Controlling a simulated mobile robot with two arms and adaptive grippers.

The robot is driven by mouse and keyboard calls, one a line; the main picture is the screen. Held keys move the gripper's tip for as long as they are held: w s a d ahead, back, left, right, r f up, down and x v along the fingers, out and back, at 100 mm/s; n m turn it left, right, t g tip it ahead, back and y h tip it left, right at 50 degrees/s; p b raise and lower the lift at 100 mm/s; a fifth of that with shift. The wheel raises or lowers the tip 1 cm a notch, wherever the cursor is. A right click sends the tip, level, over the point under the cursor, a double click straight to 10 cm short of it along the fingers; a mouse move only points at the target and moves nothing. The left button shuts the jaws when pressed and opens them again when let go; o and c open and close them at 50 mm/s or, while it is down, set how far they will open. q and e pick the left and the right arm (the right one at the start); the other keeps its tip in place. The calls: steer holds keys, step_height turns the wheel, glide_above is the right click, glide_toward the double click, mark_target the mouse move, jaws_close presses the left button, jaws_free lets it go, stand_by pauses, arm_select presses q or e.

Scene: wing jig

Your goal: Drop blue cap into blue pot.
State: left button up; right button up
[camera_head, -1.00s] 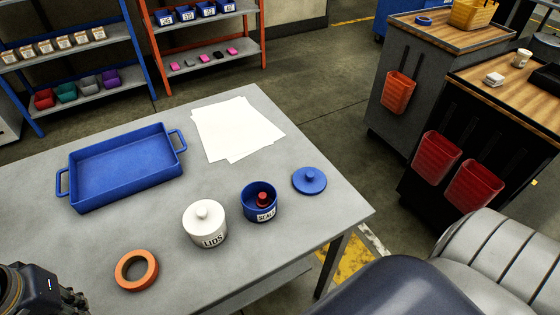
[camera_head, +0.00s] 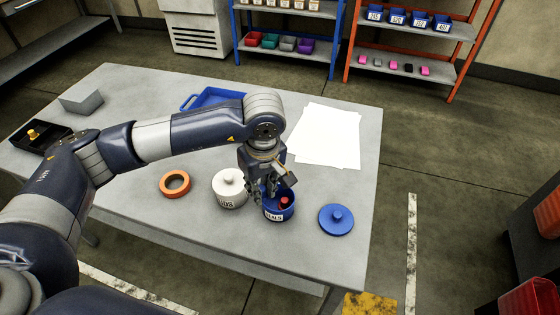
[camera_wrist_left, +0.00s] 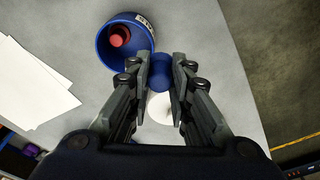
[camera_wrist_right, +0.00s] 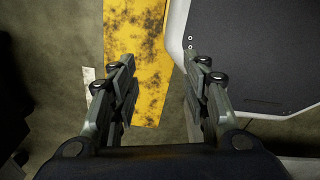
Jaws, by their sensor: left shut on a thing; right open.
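My left gripper (camera_head: 262,192) is shut on a small blue cap (camera_wrist_left: 162,72), seen between the fingertips in the left wrist view. The fingers hide the cap in the head view. The blue pot (camera_head: 278,214), labelled SEALS, stands open with a red piece (camera_head: 284,202) in it. In the left wrist view the held cap overlaps the lower right rim of the blue pot (camera_wrist_left: 146,53); its height above the rim cannot be told. The pot's blue lid (camera_head: 336,219) lies apart on the table. My right gripper (camera_wrist_right: 160,68) is open and empty over the floor.
A white lidded pot (camera_head: 229,190) stands close left of the blue pot. An orange ring (camera_head: 174,184), white papers (camera_head: 327,137) and a blue tray (camera_head: 214,97), partly behind my arm, share the grey table (camera_head: 130,215). The table's right edge is near the lid.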

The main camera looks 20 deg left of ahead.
arm_select(q)
steer(key=shift+w+d+f+n+g+p, duration=0.15)
steer(key=shift+w+f+n, duration=0.65)
steer(key=shift+f+n, duration=0.4)
steer(key=shift+w+d+f+n+g+p, duration=0.1)
steer(key=shift+w+d+f+n, duration=0.1)
steer(key=shift+w+f+n, duration=0.95)
steer(key=shift+w+d+f+n+g+p, duration=0.15)
steer(key=shift+w+f+n, duration=0.3)
steer(key=shift+f+n, duration=0.75)
steer(key=shift+r+n, duration=0.25)
steer(key=shift+r, duration=0.05)
arm_select(e)
steer(key=shift+w+a+r, duration=0.1)
steer(key=shift+a+r, duration=0.15)
steer(key=shift+r, duration=0.35)
steer(key=shift+w+a+r, duration=0.1)
steer(key=shift+a+r, duration=0.15)
steer(key=shift+r, duration=0.35)
arm_select(q)
steer(key=o, duration=0.9)
arm_select(e)
steer(key=shift+s+a, duration=0.1)
steer(key=shift+a, duration=0.35)
